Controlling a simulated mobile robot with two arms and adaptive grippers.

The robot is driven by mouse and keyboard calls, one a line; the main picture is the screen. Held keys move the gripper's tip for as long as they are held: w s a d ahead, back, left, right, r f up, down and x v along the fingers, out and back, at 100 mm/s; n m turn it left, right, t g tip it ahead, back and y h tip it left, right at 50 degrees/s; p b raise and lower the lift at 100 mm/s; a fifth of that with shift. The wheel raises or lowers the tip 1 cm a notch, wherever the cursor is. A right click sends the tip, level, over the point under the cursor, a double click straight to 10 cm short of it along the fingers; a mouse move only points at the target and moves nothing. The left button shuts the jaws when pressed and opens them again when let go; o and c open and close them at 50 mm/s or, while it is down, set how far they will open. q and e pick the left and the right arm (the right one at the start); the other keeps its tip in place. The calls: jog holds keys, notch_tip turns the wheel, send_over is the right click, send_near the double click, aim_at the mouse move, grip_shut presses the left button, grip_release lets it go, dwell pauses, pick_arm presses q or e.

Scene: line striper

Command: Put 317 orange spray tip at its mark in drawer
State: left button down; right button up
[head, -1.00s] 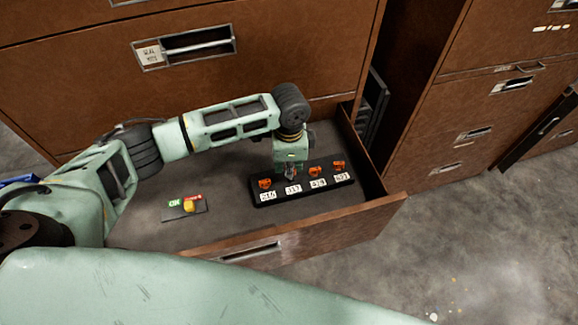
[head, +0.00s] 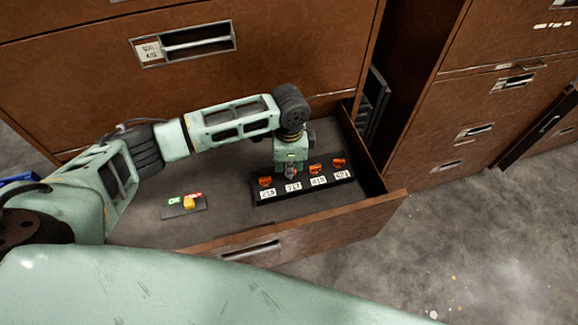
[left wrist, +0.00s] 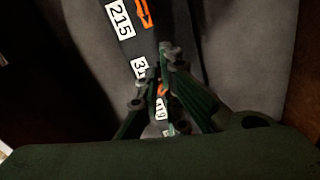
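A black holder strip (head: 258,201) lies in the open drawer, with several orange spray tips in a row and a white number label by each. My left gripper (head: 291,175) points down over the second place from the left, labelled 317 (head: 293,187). It hides the 317 tip in the head view. In the left wrist view, my fingers (left wrist: 155,78) are low over the strip, beside a partly covered label starting 31 (left wrist: 139,68). A bit of orange (left wrist: 162,90) shows between them; I cannot tell whether they grip it. My right gripper is not in view.
The 215 tip (head: 265,181) is left of my gripper, and two more tips (head: 315,169) are to its right. A small dark plate (head: 207,206) with green, red and yellow parts lies in the drawer's left half. Bare drawer floor separates it from the strip.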

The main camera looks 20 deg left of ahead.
pick_arm(q)
jog(key=shift+p, duration=0.4)
dwell(0.3)
jog(key=shift+f+b, duration=0.65)
jog(key=shift+f, duration=0.6)
jog(key=c, duration=1.9)
grip_release()
jog(key=shift+o, duration=0.2)
jog(key=o, duration=0.3)
jog(key=shift+r, duration=0.1)
